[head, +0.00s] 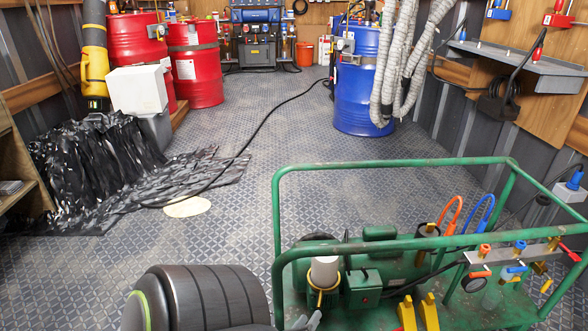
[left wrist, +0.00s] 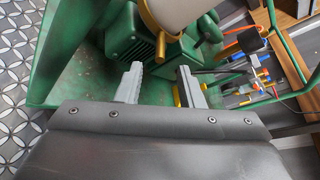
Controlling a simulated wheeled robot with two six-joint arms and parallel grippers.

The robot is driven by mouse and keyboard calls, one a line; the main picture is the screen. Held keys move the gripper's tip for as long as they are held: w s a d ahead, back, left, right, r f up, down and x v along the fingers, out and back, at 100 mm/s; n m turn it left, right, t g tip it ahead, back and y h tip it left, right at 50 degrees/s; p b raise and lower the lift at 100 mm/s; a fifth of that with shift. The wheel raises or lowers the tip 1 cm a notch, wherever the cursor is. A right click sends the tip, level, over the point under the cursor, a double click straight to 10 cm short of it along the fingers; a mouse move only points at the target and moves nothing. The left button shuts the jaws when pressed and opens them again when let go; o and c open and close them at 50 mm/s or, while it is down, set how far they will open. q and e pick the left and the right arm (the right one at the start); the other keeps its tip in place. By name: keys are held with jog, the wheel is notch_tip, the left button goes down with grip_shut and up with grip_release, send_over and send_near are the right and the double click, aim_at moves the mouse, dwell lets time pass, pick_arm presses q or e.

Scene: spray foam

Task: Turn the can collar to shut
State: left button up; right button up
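A white can (head: 324,268) stands upright on the green machine inside its tube frame. A yellow collar (head: 322,291) with a short tab is around its lower part. In the left wrist view the can (left wrist: 172,14) and the collar (left wrist: 147,18) are at the top, cut off by the frame edge, with the tab (left wrist: 161,46) pointing down toward my fingers. My left gripper (left wrist: 160,78) is open and empty, its two grey fingers apart and just short of the tab. In the head view a grey fingertip (head: 312,321) shows just below the collar. My right gripper is not in view.
The green tube frame (head: 400,167) surrounds the machine. A manifold (head: 515,257) with orange and blue valves is on its right. A green motor (head: 380,262) and yellow brackets (head: 428,312) are close to the can. Open patterned floor (head: 235,215) lies beyond; drums stand farther back.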

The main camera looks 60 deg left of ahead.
pick_arm(q)
jog(key=v, duration=0.9)
